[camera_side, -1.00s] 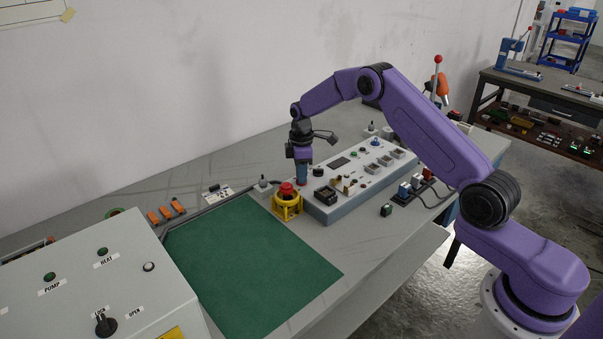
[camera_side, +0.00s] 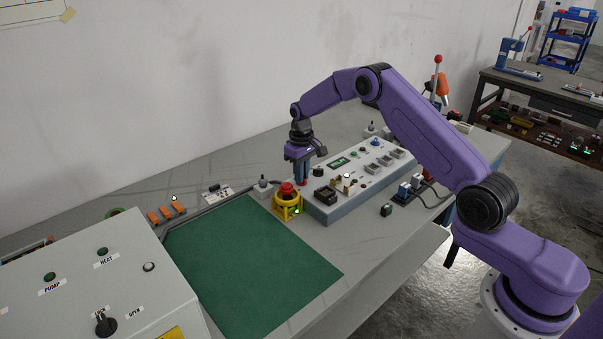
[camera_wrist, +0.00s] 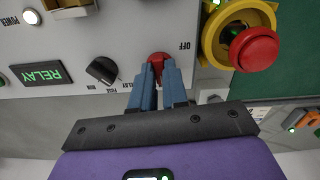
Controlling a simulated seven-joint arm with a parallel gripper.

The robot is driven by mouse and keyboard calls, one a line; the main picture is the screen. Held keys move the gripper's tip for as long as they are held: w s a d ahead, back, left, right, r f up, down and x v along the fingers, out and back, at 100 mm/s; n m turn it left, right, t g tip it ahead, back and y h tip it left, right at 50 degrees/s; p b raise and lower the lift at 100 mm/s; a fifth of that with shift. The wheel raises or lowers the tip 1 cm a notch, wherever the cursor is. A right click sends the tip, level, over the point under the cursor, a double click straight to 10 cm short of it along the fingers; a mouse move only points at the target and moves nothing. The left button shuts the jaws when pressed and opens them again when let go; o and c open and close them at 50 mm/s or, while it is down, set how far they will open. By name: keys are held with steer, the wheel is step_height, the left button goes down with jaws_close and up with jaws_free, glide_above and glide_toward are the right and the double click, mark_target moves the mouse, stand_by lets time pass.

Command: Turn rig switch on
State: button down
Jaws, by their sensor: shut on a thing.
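The rig switch is a red rotary knob (camera_wrist: 158,58) on the grey control panel (camera_wrist: 120,45), with an OFF label beside it in the wrist view. My gripper (camera_wrist: 158,72) is shut on the knob, its two blue fingers on either side of it. In the side view my gripper (camera_side: 302,181) points down at the left end of the panel (camera_side: 345,201), and its fingers mostly hide the knob. The panel display (camera_wrist: 42,74) is lit green and reads RELAY. The POWER lamp (camera_wrist: 31,16) glows.
A red emergency button in a yellow guard (camera_side: 287,200) stands close beside my gripper. A black RUN/FUSE knob (camera_wrist: 103,70) is on the other side. A green mat (camera_side: 250,268) lies clear at the front. A grey box with labels (camera_side: 95,275) stands at left.

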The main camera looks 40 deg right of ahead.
steer(key=shift+m, duration=0.5)
steer(key=shift+r, duration=0.1)
steer(key=c, duration=1.1)
jaws_free()
steer(key=shift+c, duration=0.2)
step_height(320, 180, up, 17)
steer(key=shift+r, duration=0.15)
steer(key=shift+a, duration=0.1)
